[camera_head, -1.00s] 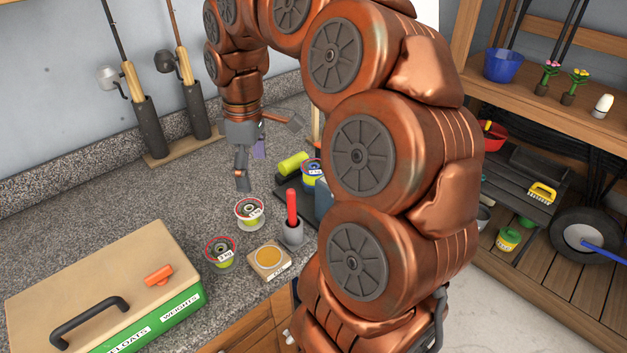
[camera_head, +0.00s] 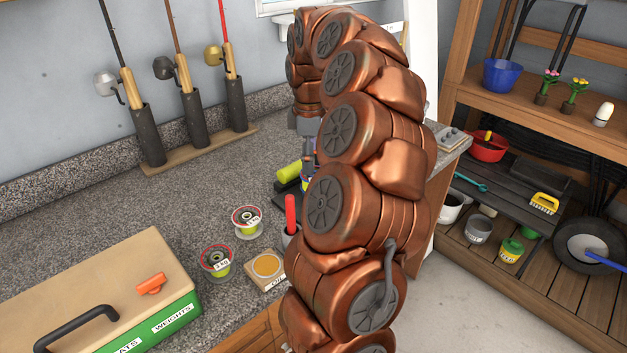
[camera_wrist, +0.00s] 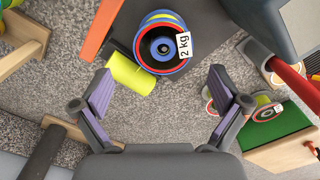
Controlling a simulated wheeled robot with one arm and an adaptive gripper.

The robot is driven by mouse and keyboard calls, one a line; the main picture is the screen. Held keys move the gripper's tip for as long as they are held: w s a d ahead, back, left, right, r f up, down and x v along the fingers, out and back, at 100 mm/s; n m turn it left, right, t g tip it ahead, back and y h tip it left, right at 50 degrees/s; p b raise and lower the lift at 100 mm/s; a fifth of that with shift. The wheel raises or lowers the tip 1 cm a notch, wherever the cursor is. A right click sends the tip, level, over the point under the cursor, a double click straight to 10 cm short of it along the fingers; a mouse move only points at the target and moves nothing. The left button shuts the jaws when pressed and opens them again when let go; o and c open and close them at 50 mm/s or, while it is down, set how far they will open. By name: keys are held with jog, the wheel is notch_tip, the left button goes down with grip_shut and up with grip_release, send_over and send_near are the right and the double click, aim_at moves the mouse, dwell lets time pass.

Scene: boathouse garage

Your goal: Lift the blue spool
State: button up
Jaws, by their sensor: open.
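The blue spool (camera_wrist: 178,66) has a blue rim, a red ring, a dark hub and a "2 kg" label in the wrist view. It lies ahead of my gripper (camera_wrist: 160,78), near the top centre, apart from both fingers. The purple-padded fingers are spread wide with nothing held between them.
A yellow-green cylinder (camera_wrist: 130,74) lies beside the spool. A grey cup with a red stick (camera_head: 291,213), two red-rimmed spools (camera_head: 246,220) (camera_head: 216,260), an oil tin (camera_head: 266,266) and a tackle box (camera_head: 150,290) stand nearer the counter front. The counter's left middle is clear.

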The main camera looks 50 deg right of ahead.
jog(key=shift+s+f+p, duration=0.2)
jog(key=shift+f+p, duration=0.05)
jog(key=shift+f, duration=0.25)
jog(key=shift+s+f+p, duration=0.2)
jog(key=shift+f, duration=0.3)
notch_tip(320, 180, down, 2)
jog(key=shift+s+d+f, duration=0.1)
jog(key=shift+s, duration=0.05)
jog(key=shift+f+p, duration=0.3)
jog(key=shift+f, duration=0.2)
jog(key=c, duration=1.4)
